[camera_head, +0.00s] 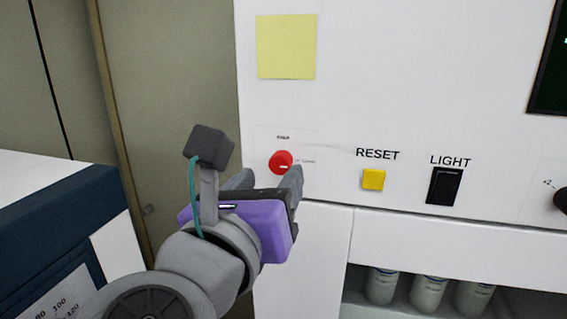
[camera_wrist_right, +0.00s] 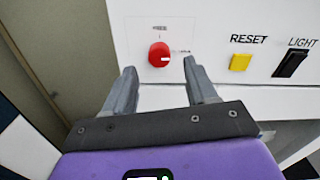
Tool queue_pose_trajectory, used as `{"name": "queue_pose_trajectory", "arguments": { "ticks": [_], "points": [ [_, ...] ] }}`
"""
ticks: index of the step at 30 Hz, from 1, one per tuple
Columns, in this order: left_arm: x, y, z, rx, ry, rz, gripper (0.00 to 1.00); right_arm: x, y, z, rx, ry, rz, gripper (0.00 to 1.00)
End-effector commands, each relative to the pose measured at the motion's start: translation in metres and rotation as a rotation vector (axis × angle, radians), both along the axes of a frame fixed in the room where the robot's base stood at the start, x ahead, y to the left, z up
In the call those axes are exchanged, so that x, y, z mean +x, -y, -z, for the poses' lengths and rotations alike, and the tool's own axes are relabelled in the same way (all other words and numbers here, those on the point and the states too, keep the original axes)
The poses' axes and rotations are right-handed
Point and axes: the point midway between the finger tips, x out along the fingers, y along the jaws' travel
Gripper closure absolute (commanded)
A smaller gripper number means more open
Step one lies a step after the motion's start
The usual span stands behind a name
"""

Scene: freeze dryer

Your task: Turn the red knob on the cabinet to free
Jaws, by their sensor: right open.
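The red knob (camera_head: 281,162) is on the white front panel of the cabinet (camera_head: 400,60). Its white mark points to the right, toward a small label; another small label sits above the knob. The knob also shows in the right wrist view (camera_wrist_right: 159,55). My right gripper (camera_head: 270,176) is just below and in front of the knob. In the right wrist view its two grey fingers (camera_wrist_right: 157,75) are apart, with the knob beyond and between their tips. The fingers look empty and do not appear to touch the knob. My left gripper is out of view.
Right of the knob are a yellow RESET button (camera_head: 373,180) and a black LIGHT switch (camera_head: 445,186). A yellow note (camera_head: 286,47) is above. Several bottles (camera_head: 428,293) stand in an opening below. A white and dark blue box (camera_head: 60,215) is at left.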

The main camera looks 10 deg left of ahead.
Motion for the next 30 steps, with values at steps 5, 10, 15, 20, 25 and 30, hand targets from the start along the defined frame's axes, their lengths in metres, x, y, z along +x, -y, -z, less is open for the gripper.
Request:
{"name": "queue_pose_trajectory", "arguments": {
  "ticks": [5, 10, 15, 20, 25, 30],
  "points": [
    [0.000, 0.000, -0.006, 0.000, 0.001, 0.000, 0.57, 0.021, 0.001, -0.001, -0.001, 0.000, 0.002, 0.43],
    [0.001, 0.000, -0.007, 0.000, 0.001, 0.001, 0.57, 0.027, 0.001, 0.000, -0.001, 0.001, 0.000, 0.43],
    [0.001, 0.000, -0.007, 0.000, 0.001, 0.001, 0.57, 0.027, 0.000, 0.000, -0.002, 0.001, 0.000, 0.43],
    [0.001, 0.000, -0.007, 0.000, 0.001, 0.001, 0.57, 0.027, 0.000, 0.000, -0.003, 0.001, 0.000, 0.65],
    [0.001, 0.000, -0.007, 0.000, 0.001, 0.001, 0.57, 0.027, 0.000, 0.000, -0.003, 0.001, 0.000, 0.91],
    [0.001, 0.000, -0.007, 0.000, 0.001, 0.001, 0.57, 0.027, 0.000, 0.000, -0.005, 0.001, 0.000, 0.99]
  ]
}}
